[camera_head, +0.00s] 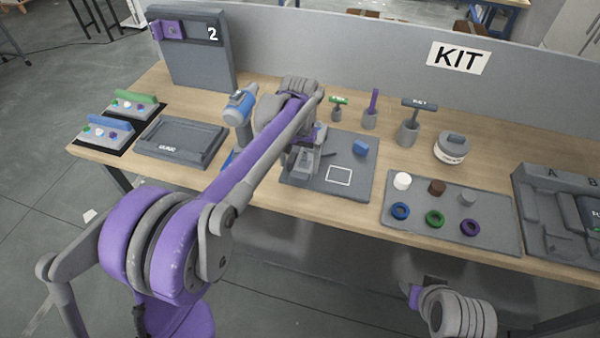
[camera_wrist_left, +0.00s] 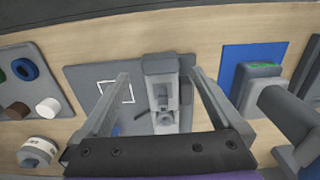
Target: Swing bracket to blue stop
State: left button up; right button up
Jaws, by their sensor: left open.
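The grey bracket (camera_wrist_left: 163,92) stands on the grey base plate (camera_wrist_left: 85,78), between the two spread fingers of my left gripper (camera_wrist_left: 159,75) in the left wrist view. My left gripper (camera_head: 303,152) is open, low over the left part of the plate (camera_head: 352,187) in the head view. There its parts and the grey bracket overlap and are hard to separate. I cannot tell whether a finger touches the bracket. The blue stop (camera_head: 360,148) is a small block at the plate's right side, apart from the bracket. My right gripper is not in view.
A white square outline (camera_head: 339,176) marks the plate's front. A parts tray (camera_head: 400,232) with rings and cylinders lies to the right. A blue-grey handheld tool (camera_head: 240,106) stands close left of my left arm. Upright T-handled tools (camera_head: 409,128) stand behind.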

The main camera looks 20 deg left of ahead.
aim_at(299, 174)
pick_arm(q)
jog(key=f, duration=0.6)
jog(key=shift+w, duration=0.2)
jog(key=shift+r, duration=0.1)
grip_shut()
